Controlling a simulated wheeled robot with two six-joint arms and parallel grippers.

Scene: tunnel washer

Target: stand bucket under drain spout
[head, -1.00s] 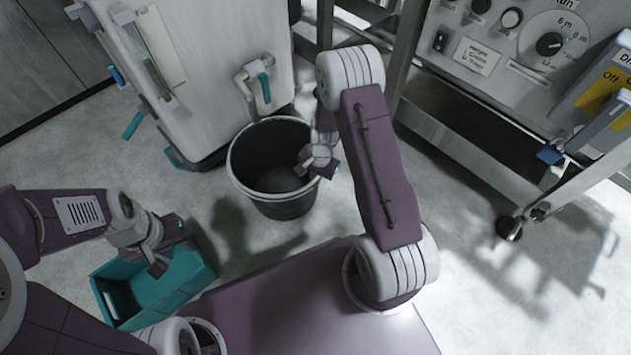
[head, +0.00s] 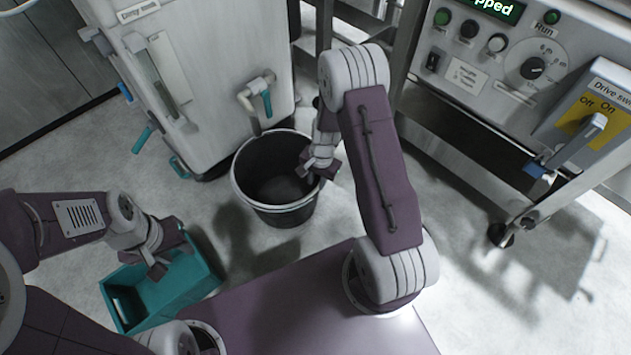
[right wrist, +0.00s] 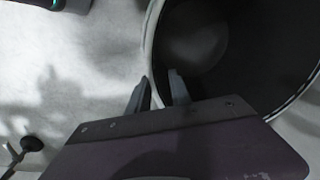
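The dark bucket (head: 270,213) stands upright on the floor in front of the white cabinet. The drain spout (head: 247,98), a beige bent pipe with a teal handle (head: 267,104), comes out of the cabinet just behind the bucket's far rim. I cannot tell whether its mouth is over the bucket. My right gripper (head: 326,172) is at the bucket's right rim. In the right wrist view its fingers (right wrist: 158,88) straddle the bucket wall (right wrist: 149,50), one inside and one outside, with gaps showing. My left gripper (head: 168,249) is open and empty above a teal crate.
The teal crate (head: 187,293) sits on the floor at the left front. A control panel (head: 480,65) on a wheeled metal frame (head: 500,234) stands at the right. Metal posts rise behind the bucket.

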